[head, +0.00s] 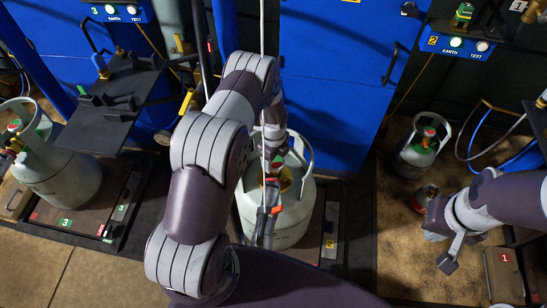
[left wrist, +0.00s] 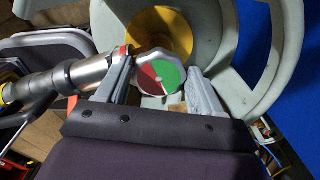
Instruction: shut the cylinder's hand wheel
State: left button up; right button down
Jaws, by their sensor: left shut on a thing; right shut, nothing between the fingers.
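The grey-green gas cylinder (head: 295,218) stands upright on the middle scale, partly behind my left arm. In the left wrist view its hand wheel (left wrist: 162,78) shows a grey rim and a red and green face with a white line. The wheel sits between the two fingers of my left gripper (left wrist: 162,88), which is shut on it. In the head view my left gripper (head: 273,160) is over the cylinder's top, and the wheel is mostly hidden there. My right gripper (head: 452,250) is shut and empty at the right, well away from this cylinder.
A metal filling coupling (left wrist: 75,78) meets the valve from the left. The cylinder's collar (left wrist: 232,70) curves around the wheel. Another cylinder (head: 62,170) stands on the left scale. A smaller cylinder (head: 418,152) stands at right. Blue cabinets (head: 330,90) close off the back.

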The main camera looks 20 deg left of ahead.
aim_at(274, 161)
pick_arm(q)
jog(key=shift+w+m, duration=0.1)
jog(key=shift+m, duration=0.2)
jog(key=o, duration=1)
jog(key=shift+o, duration=0.2)
jog(key=shift+r, duration=0.1)
notch_tip(274, 161, up, 13)
jog(key=p, duration=0.1)
jog(key=shift+f+p, duration=0.2)
jog(key=shift+p, duration=0.1)
